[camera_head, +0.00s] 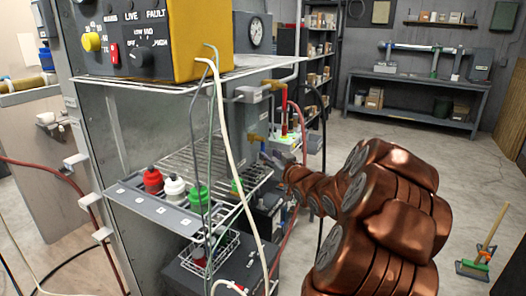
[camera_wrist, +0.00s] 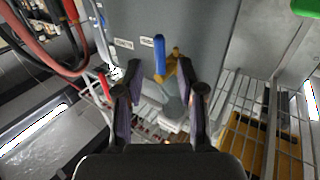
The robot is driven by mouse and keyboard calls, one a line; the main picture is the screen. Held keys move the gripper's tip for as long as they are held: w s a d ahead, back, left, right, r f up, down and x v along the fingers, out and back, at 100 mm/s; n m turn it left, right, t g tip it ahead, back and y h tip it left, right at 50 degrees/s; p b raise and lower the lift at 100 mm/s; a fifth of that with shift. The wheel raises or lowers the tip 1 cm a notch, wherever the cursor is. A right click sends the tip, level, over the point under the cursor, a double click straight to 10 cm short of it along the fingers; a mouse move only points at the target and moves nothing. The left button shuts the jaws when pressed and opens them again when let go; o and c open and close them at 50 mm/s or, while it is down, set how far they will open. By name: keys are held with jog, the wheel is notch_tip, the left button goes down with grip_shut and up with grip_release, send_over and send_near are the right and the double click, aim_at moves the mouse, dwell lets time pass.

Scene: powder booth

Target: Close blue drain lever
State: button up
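The blue lever (camera_wrist: 159,55) shows in the wrist view, upright in the picture in front of a grey tank (camera_wrist: 205,45). A brass valve part (camera_wrist: 173,72) sits beside its lower end. My gripper (camera_wrist: 160,92) is open, with one dark finger on each side of the picture below the lever. Nothing is held between the fingers, and I see no contact with the lever. In the head view my gripper (camera_head: 274,160) is at the end of the copper-coloured arm, beside the grey tank (camera_head: 240,125).
A wire shelf (camera_head: 215,165) with red, white and green bottles stands left of my gripper. A pale hose (camera_head: 228,145) hangs in front. Red hoses (camera_wrist: 62,55) loop at the left in the wrist view. Open floor (camera_head: 400,135) lies behind and right of my arm.

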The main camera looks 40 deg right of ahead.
aim_at(263, 149)
jog(key=shift+p+x, duration=0.35)
jog(key=shift+x, duration=2.55)
grip_shut()
